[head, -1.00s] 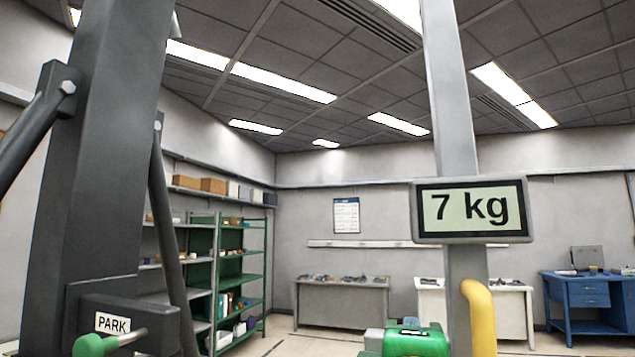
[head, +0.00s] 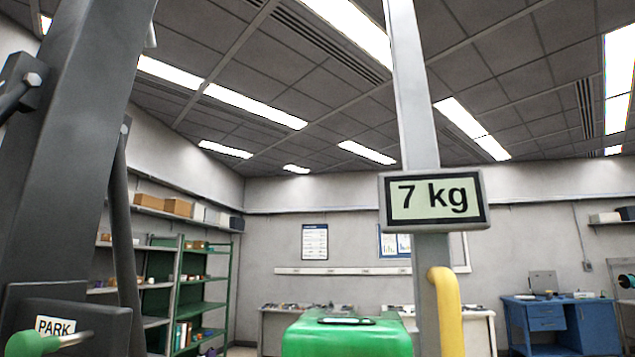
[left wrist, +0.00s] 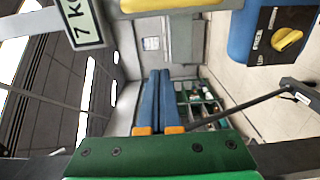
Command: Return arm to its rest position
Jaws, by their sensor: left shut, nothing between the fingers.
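My left gripper (left wrist: 160,75) shows in the left wrist view. Its two blue fingers lie together with nothing between them, orange parts at their base on a green mount (left wrist: 160,155). In the head view a large green housing (head: 345,338) stands at bottom centre and looks like part of my arm; no fingers show there. A grey post (head: 414,90) carries a display reading 7 kg (head: 435,200), with a yellow curved tube (head: 446,315) below it. The display also shows in the left wrist view (left wrist: 82,20). My right gripper is not in view.
Green shelves (head: 200,290) and a blue desk (head: 560,322) stand farther back. The left wrist view shows a yellow knob (left wrist: 287,40) on a dark panel.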

